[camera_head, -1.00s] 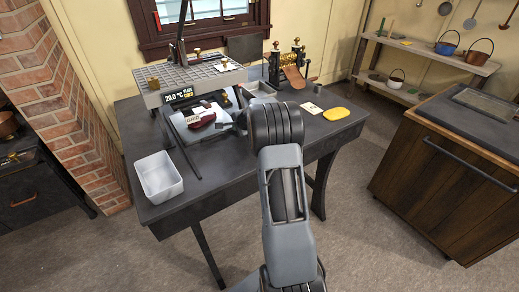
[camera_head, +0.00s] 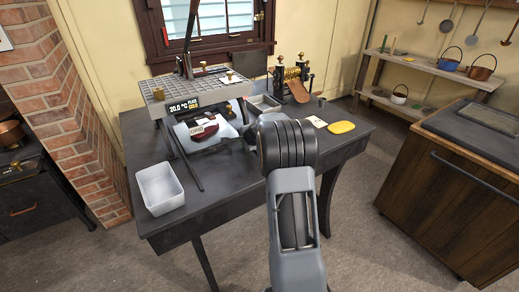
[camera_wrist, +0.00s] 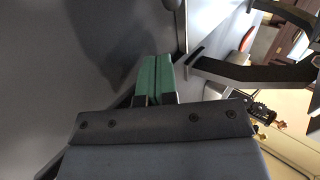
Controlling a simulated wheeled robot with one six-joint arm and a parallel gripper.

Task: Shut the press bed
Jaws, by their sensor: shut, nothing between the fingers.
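The press (camera_head: 200,95) stands on the dark table, with a grey slotted top plate and a display reading 20.0 °C, plate cold. Its pale bed (camera_head: 224,129) shows below the top plate, sticking out toward the front, with a dark red item (camera_head: 204,131) and a small label on it. My gripper is mostly hidden behind my wrist in the head view, just right of the bed. In the wrist view my gripper (camera_wrist: 155,75) has its green fingers together, with nothing between them. Dark frame bars (camera_wrist: 250,72) lie right of the fingers. Contact with the bed cannot be told.
A white bin (camera_head: 161,188) stands at the table's front left. A small brass roller machine (camera_head: 292,75) stands at the back right, with a yellow pad (camera_head: 341,127) and a card before it. A dark lever bar (camera_head: 184,160) slants down before the press. Bare tabletop lies in front.

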